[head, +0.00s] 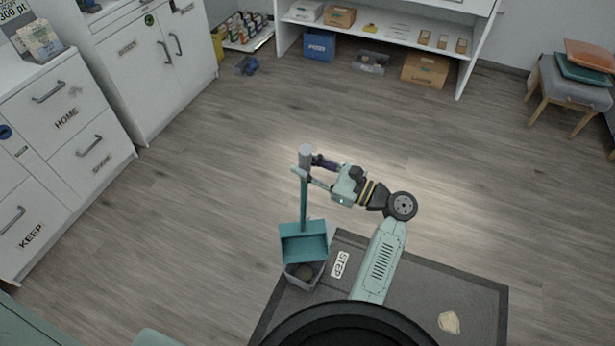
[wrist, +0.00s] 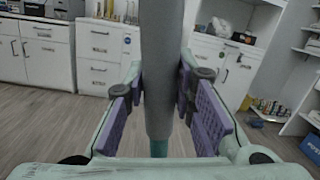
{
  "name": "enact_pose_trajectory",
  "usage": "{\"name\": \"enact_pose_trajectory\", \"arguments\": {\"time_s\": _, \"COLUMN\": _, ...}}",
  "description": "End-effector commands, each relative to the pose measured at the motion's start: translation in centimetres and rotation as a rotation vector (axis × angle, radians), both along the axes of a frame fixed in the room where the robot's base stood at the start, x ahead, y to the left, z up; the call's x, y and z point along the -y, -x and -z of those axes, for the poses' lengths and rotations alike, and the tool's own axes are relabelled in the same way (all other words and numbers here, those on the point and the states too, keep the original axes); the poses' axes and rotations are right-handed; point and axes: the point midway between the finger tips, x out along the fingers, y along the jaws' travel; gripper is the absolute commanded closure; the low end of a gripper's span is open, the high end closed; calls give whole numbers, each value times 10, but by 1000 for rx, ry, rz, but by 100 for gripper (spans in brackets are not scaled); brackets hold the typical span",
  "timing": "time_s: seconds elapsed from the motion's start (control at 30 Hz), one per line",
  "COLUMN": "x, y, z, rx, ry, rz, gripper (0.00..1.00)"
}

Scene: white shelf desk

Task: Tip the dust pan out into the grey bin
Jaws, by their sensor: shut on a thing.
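The dust pan (head: 304,243) is teal with a long upright handle topped by a grey grip. My gripper (head: 312,170) is shut on the grey grip near the handle's top. In the wrist view the grip (wrist: 160,75) stands upright between the purple finger pads of my gripper (wrist: 163,100). The pan hangs over or just in front of the grey bin (head: 303,279), hiding part of it. The bin stands at the left edge of the dark mat, with something brownish inside. I cannot tell what lies in the pan.
The dark mat (head: 415,290) has a STEP label and a pale flat patch (head: 449,322) on it. White drawer cabinets (head: 60,150) stand at the left. A white shelf desk (head: 385,40) with boxes stands at the back. The wooden floor between is clear.

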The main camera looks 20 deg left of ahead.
Motion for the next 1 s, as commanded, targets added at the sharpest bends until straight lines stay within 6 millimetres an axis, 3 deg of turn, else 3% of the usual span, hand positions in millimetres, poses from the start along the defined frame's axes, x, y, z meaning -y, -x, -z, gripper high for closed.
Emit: {"name": "enact_pose_trajectory", "arguments": {"time_s": 1.0, "x": -54, "y": -100, "z": -39, "rx": -154, "ry": 83, "rz": 0, "gripper": 100}}
